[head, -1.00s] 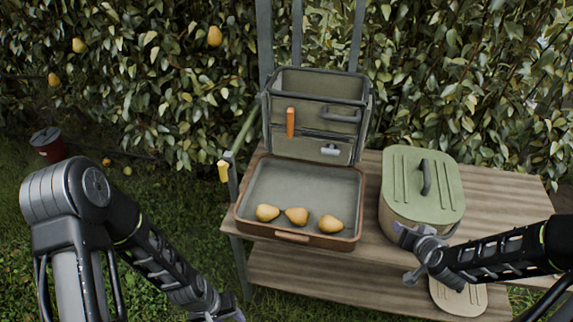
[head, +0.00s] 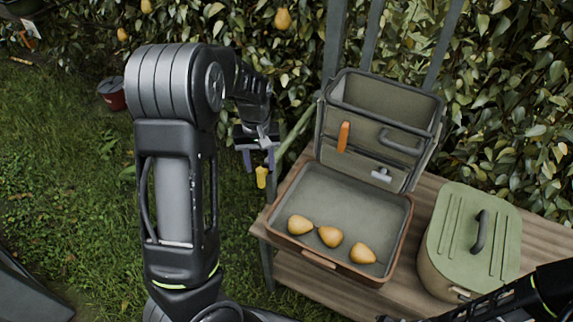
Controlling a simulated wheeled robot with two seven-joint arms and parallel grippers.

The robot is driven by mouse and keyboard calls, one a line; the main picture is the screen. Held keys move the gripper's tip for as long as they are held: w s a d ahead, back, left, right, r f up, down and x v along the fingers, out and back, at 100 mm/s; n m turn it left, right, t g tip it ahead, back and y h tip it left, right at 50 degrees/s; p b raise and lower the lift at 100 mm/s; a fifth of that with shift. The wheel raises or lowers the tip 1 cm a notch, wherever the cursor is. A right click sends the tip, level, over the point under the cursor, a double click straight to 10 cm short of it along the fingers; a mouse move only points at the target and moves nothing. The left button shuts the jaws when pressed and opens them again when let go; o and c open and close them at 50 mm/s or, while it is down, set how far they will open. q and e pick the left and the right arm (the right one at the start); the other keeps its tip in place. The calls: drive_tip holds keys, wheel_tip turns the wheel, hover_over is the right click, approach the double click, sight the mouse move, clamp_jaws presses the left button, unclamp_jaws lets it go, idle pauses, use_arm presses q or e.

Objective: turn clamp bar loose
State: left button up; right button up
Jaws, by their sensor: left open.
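A small yellow bar (head: 261,177), which looks like the clamp bar, hangs at the left end of the bench, beside the foot of a slanted green pole (head: 293,134). My left gripper (head: 258,160) is just above the bar, pointing down, with its two fingers apart and nothing seen between them. The fingers seem to be near the bar's top; I cannot tell whether they touch it. The clamp behind the gripper is partly hidden. My right arm (head: 520,300) enters at the bottom right; its gripper is out of the picture.
An open case (head: 312,257) with three pears stands on the wooden bench (head: 540,240). A green-lidded box (head: 470,235) is to its right. A leafy hedge with hanging pears is behind. A red bucket (head: 113,94) stands on the grass at the left.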

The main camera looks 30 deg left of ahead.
sight(260, 179)
use_arm(q)
drive_tip(key=shift+w, duration=0.1)
drive_tip(key=shift+a+f, duration=0.1)
drive_tip(key=shift+a, duration=0.1)
drive_tip(key=shift+d, duration=0.1)
drive_tip(key=shift+f+p, duration=0.45)
drive_tip(key=shift+f, duration=3.4)
drive_tip(key=shift+c, duration=0.5)
clamp_jaws()
